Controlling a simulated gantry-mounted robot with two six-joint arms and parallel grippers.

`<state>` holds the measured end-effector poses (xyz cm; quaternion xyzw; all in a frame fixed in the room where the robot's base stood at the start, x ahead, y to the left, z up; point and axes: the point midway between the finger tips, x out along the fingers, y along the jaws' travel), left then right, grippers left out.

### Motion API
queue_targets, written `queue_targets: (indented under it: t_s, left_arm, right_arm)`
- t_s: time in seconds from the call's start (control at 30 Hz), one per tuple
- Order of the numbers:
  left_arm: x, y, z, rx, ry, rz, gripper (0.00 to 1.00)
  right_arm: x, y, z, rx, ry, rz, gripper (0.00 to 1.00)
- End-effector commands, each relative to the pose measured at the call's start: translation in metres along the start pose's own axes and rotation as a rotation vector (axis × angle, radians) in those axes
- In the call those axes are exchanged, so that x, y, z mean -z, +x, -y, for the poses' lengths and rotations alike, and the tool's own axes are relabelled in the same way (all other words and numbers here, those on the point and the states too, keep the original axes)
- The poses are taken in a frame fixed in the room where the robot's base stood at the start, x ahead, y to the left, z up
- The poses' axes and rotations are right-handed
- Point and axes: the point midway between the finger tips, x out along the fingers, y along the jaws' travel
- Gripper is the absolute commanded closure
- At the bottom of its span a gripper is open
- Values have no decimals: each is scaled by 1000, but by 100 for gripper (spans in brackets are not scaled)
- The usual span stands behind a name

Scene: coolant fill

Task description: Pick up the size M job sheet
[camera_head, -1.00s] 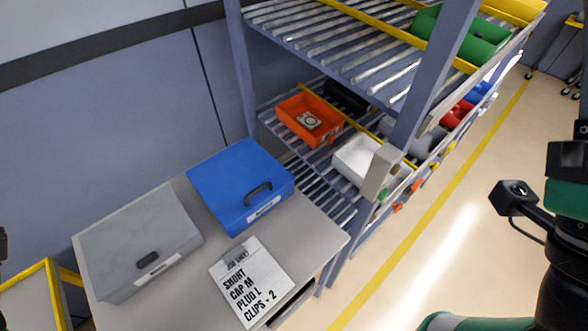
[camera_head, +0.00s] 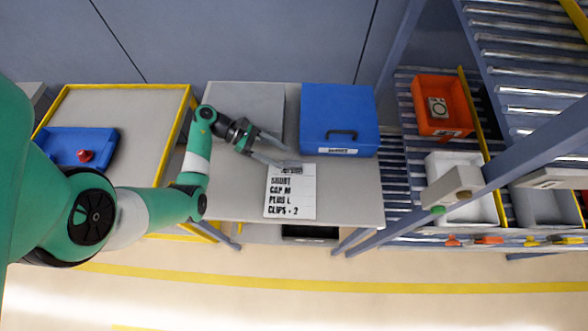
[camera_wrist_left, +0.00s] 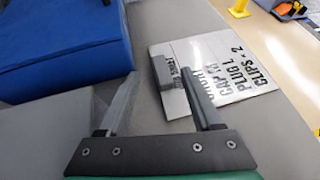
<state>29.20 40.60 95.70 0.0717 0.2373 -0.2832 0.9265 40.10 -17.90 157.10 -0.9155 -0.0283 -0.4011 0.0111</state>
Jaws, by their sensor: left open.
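The white job sheet (camera_head: 290,200) lies flat on the grey table near its front edge. Its printed lines read SHORT, CAP M, PLUG L and CLIPS, with a 2. My left gripper (camera_head: 288,155) is open and empty at the sheet's top edge. In the left wrist view the sheet (camera_wrist_left: 225,65) lies beyond the fingers (camera_wrist_left: 158,76), and the right finger overlaps it. A small grey block, like a clip (camera_wrist_left: 163,72), sits at the sheet's top edge, between the fingertips in that picture. Contact cannot be told. My right gripper is not in view.
A blue case (camera_head: 338,110) stands behind and right of the sheet, close to the left gripper. A grey case (camera_head: 245,97) is behind the arm. A yellow-edged table with a blue tray (camera_head: 65,146) is at left. A rack with an orange bin (camera_head: 441,92) is at right.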

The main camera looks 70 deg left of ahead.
Motion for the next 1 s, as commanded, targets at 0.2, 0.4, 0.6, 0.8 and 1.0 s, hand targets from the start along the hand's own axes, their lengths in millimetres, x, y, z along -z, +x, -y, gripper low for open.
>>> queue_targets:
  t_s: [0.2,0.4,0.6,0.8,1.0]
  left_arm:
    - [0,13,0,2,0,1,34]
    - [0,47,-1,2,0,0,34]
    - [0,56,-2,-3,0,0,34]
    - [0,56,-2,-3,0,0,50]
    - [0,56,-2,-3,1,0,86]
  right_arm:
    - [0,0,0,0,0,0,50]
    - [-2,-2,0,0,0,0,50]
    - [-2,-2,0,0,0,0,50]
    - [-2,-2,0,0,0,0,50]
    - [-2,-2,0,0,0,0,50]
